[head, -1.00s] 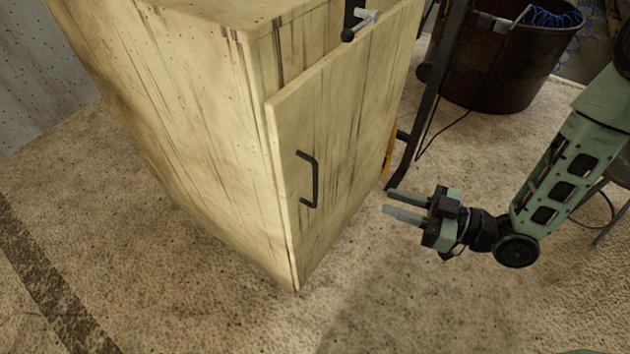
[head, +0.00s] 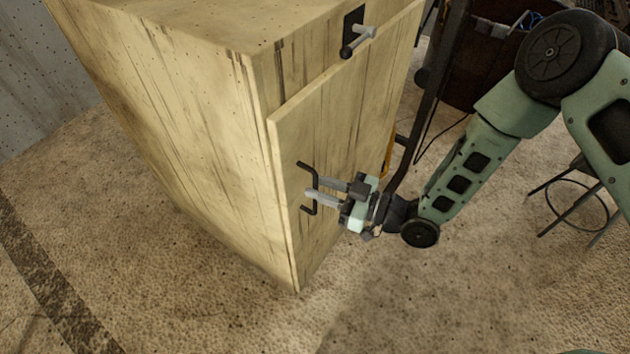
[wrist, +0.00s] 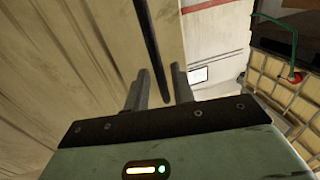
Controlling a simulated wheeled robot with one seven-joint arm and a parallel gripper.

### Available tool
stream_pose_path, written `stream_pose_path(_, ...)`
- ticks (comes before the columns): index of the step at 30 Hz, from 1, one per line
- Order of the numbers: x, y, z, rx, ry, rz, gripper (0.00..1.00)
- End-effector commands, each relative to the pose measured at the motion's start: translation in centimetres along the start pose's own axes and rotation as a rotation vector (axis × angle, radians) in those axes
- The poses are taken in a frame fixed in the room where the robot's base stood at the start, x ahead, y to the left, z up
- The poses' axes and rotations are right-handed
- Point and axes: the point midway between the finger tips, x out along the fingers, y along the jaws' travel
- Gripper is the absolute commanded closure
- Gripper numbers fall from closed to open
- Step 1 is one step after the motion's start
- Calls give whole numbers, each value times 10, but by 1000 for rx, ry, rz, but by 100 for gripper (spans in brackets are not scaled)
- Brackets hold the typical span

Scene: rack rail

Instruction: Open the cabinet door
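The pale wooden cabinet (head: 190,110) stands at the left and centre of the head view. Its door (head: 345,120) lies against the front, with no clear gap showing. A black bar handle (head: 303,209) is near the door's left edge. My gripper (head: 311,186) is at the handle, its two grey fingers pointing at the door and set apart. In the wrist view the dark handle bar (wrist: 148,45) runs down between the fingertips (wrist: 160,80). The fingers are open, and I cannot tell whether either touches the bar. They partly hide the handle in the head view.
A grey-and-black fitting (head: 356,40) sits on the cabinet above the door. A dark upright post (head: 428,90) stands right of the door. A dark bin (head: 475,70) and a stool (head: 583,200) are farther right. The floor before the door is clear.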

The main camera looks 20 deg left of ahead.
Motion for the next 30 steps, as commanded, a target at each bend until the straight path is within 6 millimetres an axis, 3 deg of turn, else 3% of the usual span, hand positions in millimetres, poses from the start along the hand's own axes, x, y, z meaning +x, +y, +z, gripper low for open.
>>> stream_pose_path(6, 16, 0, -1, 2, 1, -1, 75)
stream_pose_path(14, 17, 0, 0, 2, 0, 0, 75)
stream_pose_path(15, 17, 0, 0, 2, 0, 0, 78)
stream_pose_path(18, 17, 0, 0, 1, 0, 0, 100)
stream_pose_path(30, 6, 0, 2, -1, -1, -29, 100)
